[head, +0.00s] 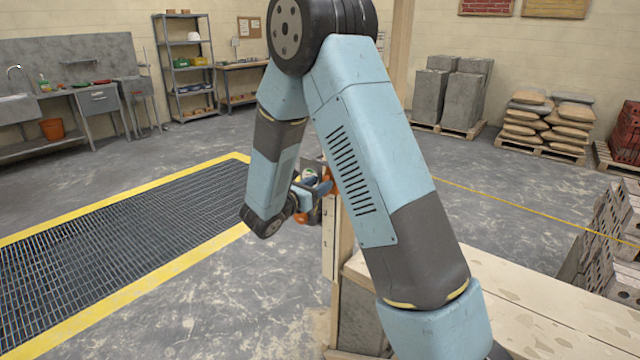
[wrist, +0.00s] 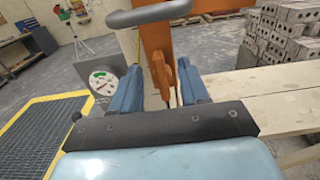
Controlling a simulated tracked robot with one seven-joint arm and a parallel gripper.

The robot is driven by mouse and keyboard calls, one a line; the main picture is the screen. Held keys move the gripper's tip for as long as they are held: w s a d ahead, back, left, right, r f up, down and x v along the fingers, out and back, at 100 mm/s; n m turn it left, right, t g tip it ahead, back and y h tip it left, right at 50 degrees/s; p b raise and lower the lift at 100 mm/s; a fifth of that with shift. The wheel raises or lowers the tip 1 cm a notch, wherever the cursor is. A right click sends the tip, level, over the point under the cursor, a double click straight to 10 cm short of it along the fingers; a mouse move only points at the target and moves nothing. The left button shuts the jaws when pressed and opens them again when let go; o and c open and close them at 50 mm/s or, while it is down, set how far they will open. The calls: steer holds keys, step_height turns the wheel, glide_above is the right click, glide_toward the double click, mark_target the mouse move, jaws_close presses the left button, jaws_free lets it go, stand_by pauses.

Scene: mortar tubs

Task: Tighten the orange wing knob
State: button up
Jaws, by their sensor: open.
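The orange wing knob (wrist: 161,78) shows in the wrist view, in front of an upright orange part (wrist: 155,42). My gripper (wrist: 158,88) is open, with one blue finger to the left of the knob and one to the right. The knob's orange wings appear between the fingers; I cannot tell whether either finger touches them. In the head view my gripper (head: 312,188) is small and partly hidden behind my arm. Orange parts show around it there, but I cannot tell which is the knob.
A grey handle-like bar (wrist: 148,14) crosses above the knob. A round dial gauge (wrist: 103,80) is left of my gripper. A timber-topped bench (head: 540,310) stands at right, a yellow-edged floor grating (head: 120,250) at left. Blocks (head: 470,85) and sacks (head: 545,120) are farther back.

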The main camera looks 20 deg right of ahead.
steer(key=shift+x, duration=1.05)
steer(key=shift+c, duration=0.3)
jaws_close()
